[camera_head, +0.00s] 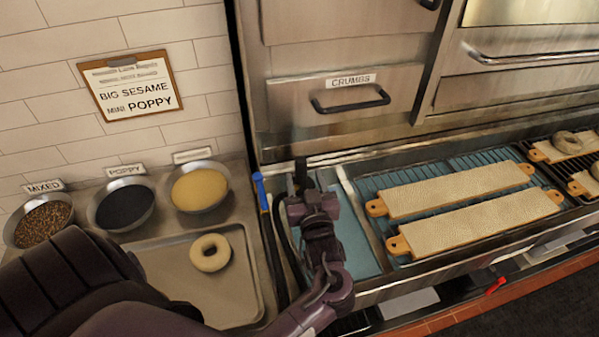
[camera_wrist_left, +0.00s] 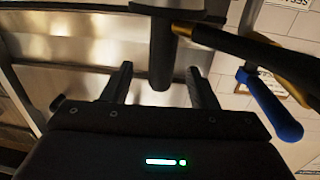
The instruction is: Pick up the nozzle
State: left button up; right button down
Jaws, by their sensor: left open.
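The nozzle has a blue handle (camera_head: 261,190) that shows in the head view just left of my left gripper (camera_head: 301,178). The gripper hides most of the rest of it. In the left wrist view the blue handle (camera_wrist_left: 270,105) is at the right, outside the fingers, with a brass-and-black bar above it. A dark cylinder (camera_wrist_left: 163,55), which looks like part of the nozzle, extends between the open fingers of my left gripper (camera_wrist_left: 161,88). Gaps show on both sides of it. My right gripper is not in view.
Bowls of mixed seeds (camera_head: 43,222), poppy (camera_head: 125,207) and sesame (camera_head: 200,189) line the wall. A bagel (camera_head: 210,253) lies on a metal tray (camera_head: 200,305). Boards (camera_head: 460,190) lie on the rack at right. A drawer handle (camera_head: 350,103) juts out behind the gripper.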

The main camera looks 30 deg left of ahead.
aim_at(303, 172)
pick_arm(q)
jog(key=p+x, duration=0.2)
jog(key=x, duration=0.1)
jog(key=shift+a+r, duration=0.15)
jog(key=shift+r, duration=0.25)
jog(key=shift+w+a+f+p, duration=0.2)
jog(key=shift+w+a, duration=0.3)
jog(key=shift+w+a+f+p, duration=0.2)
jog(key=shift+w+a, duration=0.35)
jog(key=c, duration=1)
grip_shut()
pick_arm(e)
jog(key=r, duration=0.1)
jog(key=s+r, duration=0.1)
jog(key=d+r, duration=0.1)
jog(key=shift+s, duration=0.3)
pick_arm(q)
jog(key=shift+r, duration=0.15)
